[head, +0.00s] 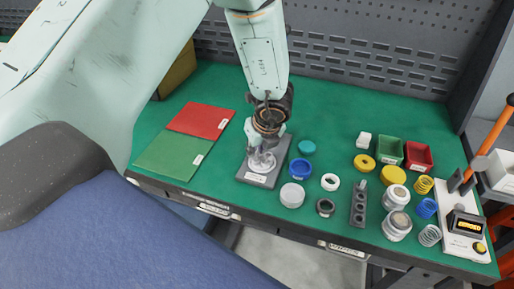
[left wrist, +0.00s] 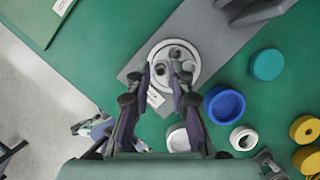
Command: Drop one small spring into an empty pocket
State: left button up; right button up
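My left gripper (head: 262,160) points down over a pale round holder (head: 258,166) on a grey plate (head: 284,150). In the left wrist view, the fingers of the left gripper (left wrist: 162,72) stand apart above the holder (left wrist: 190,50). Its top shows several small round pockets, and the fingertips cover part of it. I see no spring clearly between the fingers, but a very small one could be hidden. A yellow spring (head: 424,184), a blue spring (head: 427,208) and a grey spring (head: 430,235) stand at the right. My right gripper is not in view.
A blue cup (head: 300,168), a teal disc (head: 307,147) and a white round piece (head: 292,195) are close right of the plate. A dark block with holes (head: 358,205) stands farther right. Red (head: 201,120) and green (head: 172,154) mats lie left. A perforated panel (head: 370,62) bounds the back.

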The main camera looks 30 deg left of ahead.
pick_arm(q)
jog(key=shift+r+p, duration=1.25)
jog(key=shift+r, duration=0.3)
jog(key=o, duration=0.6)
notch_tip(320, 180, up, 3)
jog(key=p, duration=0.2)
jog(key=shift+p, duration=0.3)
jog(key=shift+f, duration=0.1)
